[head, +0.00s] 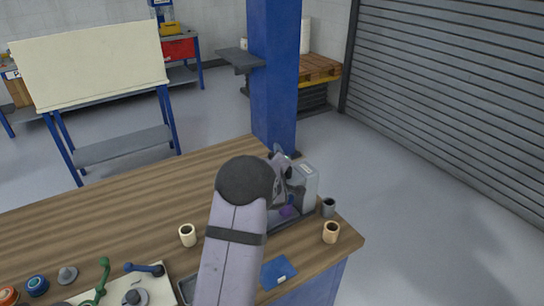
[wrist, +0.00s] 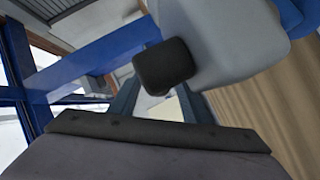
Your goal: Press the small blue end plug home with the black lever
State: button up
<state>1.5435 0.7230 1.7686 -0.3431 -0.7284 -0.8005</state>
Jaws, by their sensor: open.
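My gripper (head: 281,163) is beside a grey press-like machine (head: 309,180) at the right end of the bench, partly hidden by my own arm. In the wrist view my gripper (wrist: 160,104) is open, with a dark finger on each side. A black block (wrist: 165,66), which looks like the end of the black lever, stands in front of the gap between the fingers. A pale grey body (wrist: 235,45) is just behind it. I cannot tell whether the fingers touch the block. I cannot make out the small blue end plug; a purple piece (head: 288,211) shows low at the machine.
A cream cup (head: 187,236), a tan cup (head: 331,233) and a dark grey cup (head: 328,207) stand on the bench. A blue pad (head: 279,272) lies near the front edge. A green handle (head: 103,279) and small parts are at front left. The bench's left middle is clear.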

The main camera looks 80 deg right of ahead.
jog(key=shift+c, duration=0.6)
grip_shut()
jog(key=shift+a+t, duration=0.15)
jog(key=shift+t, duration=0.15)
jog(key=w+a+n+t+y+p, duration=0.1)
jog(key=w+a+n+t+y, duration=0.1)
jog(key=a+n+t+y, duration=0.4)
jog(key=shift+w+n+t+y, duration=0.25)
jog(key=shift+n+t+y, duration=0.45)
jog(key=shift+n+t, duration=0.8)
jog(key=shift+a, duration=0.15)
